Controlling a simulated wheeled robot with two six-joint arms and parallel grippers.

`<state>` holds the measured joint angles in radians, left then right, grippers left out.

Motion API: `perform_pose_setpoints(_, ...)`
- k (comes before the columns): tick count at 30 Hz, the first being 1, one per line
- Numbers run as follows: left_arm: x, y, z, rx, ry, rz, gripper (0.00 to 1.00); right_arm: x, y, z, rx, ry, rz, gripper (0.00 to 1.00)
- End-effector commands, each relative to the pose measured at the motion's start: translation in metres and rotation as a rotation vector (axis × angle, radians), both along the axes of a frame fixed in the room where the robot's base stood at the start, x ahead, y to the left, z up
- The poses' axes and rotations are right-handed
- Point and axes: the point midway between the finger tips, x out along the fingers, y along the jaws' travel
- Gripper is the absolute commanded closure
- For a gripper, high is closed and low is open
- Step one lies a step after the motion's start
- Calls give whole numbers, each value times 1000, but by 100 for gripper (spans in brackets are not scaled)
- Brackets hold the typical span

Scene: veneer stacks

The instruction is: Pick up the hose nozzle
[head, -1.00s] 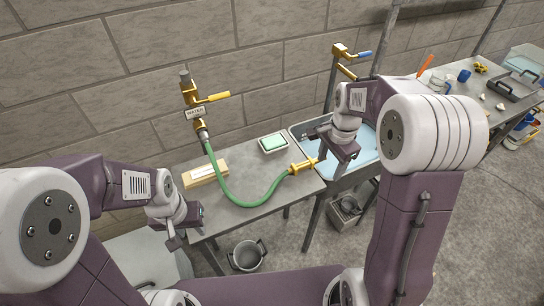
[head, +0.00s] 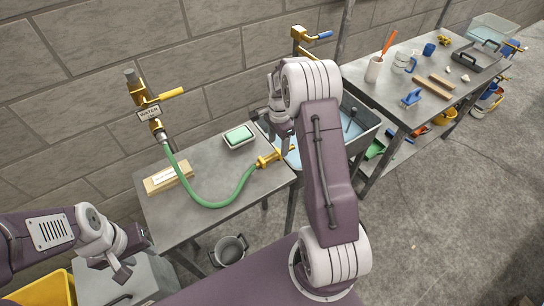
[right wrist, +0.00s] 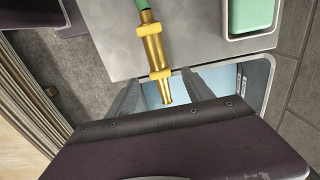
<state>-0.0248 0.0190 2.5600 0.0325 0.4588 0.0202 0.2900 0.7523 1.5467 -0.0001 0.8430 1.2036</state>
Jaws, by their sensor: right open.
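The brass hose nozzle (head: 270,159) is on the end of a green hose (head: 208,204), at the right edge of the grey metal table (head: 215,233). Its tip reaches out over the sink edge. In the right wrist view the nozzle (right wrist: 152,58) points toward my right gripper (right wrist: 163,82). The gripper is open, and the nozzle's tip shows between its two grey fingers. I cannot tell how much height separates them. In the head view my right gripper (head: 284,138) is beside the nozzle, partly hidden by my arm. My left gripper (head: 131,258) is open and empty, off the table's left front corner.
A soap dish with a green bar (head: 238,135) and a wooden block (head: 168,178) sit on the table. A water tap (head: 148,105) stands behind. A cluttered second table (head: 390,75) stands further right. A bucket (head: 229,250) is below.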

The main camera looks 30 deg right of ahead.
Motion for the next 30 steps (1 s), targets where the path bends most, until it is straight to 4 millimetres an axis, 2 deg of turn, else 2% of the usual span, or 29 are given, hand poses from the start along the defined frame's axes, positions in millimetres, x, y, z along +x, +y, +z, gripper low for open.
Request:
perform_pose_setpoints(4, 0, 0, 3, 0, 0, 0, 60, -1, 0, -9, 1, 3, 1, 40)
perform_pose_setpoints(9, 0, 0, 8, 0, 0, 0, 60, 0, 0, -41, 2, 4, 1, 40)
perform_pose_setpoints(12, 0, 0, 9, 0, 0, 0, 60, 0, 0, -50, 1, 2, 1, 40)
perform_pose_setpoints(18, 0, 0, 8, 0, 0, 0, 60, 1, 0, -52, 0, -1, 1, 40)
perform_pose_setpoints(19, 0, 0, 8, 0, 0, 0, 60, 1, 0, -52, 0, -1, 1, 43)
perform_pose_setpoints(25, 0, 0, 8, 0, 0, 0, 60, 1, 0, -52, 0, 0, 1, 98)
perform_pose_setpoints(30, 0, 0, 8, 0, 0, 0, 60, 1, 0, -52, 0, -1, 1, 100)
